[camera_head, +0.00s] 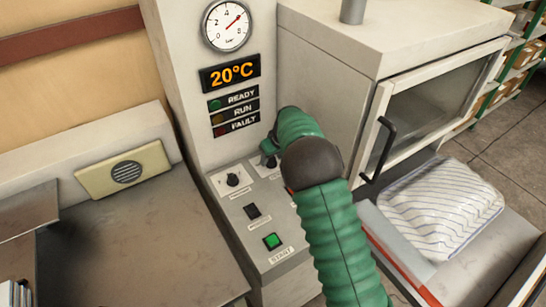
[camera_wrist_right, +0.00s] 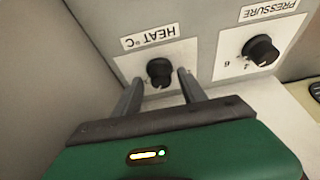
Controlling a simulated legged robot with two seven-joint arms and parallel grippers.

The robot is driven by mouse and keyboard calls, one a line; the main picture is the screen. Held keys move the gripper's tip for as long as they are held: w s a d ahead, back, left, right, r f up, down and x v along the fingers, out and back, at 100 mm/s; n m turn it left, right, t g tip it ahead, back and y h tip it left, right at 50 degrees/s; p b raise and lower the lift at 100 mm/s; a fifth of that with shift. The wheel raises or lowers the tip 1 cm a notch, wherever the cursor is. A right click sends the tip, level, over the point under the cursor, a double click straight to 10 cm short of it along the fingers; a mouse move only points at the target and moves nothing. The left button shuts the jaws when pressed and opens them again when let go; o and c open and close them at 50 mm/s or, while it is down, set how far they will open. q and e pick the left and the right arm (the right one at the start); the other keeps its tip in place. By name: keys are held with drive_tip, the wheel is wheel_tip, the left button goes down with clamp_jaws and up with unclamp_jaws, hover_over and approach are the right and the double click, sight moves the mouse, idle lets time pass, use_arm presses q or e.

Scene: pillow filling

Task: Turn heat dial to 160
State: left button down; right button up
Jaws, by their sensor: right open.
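The heat dial (camera_wrist_right: 160,71) is a black round knob on a white plate with an upside-down HEAT °C label in the right wrist view. My right gripper (camera_wrist_right: 160,77) is open, with one finger on either side of this dial; I cannot tell whether they touch it. In the head view my right gripper (camera_head: 269,147) is over the console, and the heat dial (camera_head: 271,161) is partly hidden by it. The display (camera_head: 232,72) reads 20°C. My left gripper is not in view.
The pressure dial (camera_head: 233,180) sits beside the heat dial. A black switch (camera_head: 252,211) and a lit green start button (camera_head: 273,241) are nearer the front. A glass-doored chamber (camera_head: 430,100) stands right, with a striped pillow (camera_head: 441,207) before it.

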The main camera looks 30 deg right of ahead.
drive_tip(key=shift+a+r, duration=0.15)
drive_tip(key=shift+a, duration=0.15)
drive_tip(key=shift+c, duration=1.4)
drive_tip(key=shift+d, duration=0.35)
clamp_jaws()
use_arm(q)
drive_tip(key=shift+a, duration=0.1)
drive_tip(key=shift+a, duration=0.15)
use_arm(e)
drive_tip(key=shift+a, duration=0.15)
drive_tip(key=shift+s, duration=0.1)
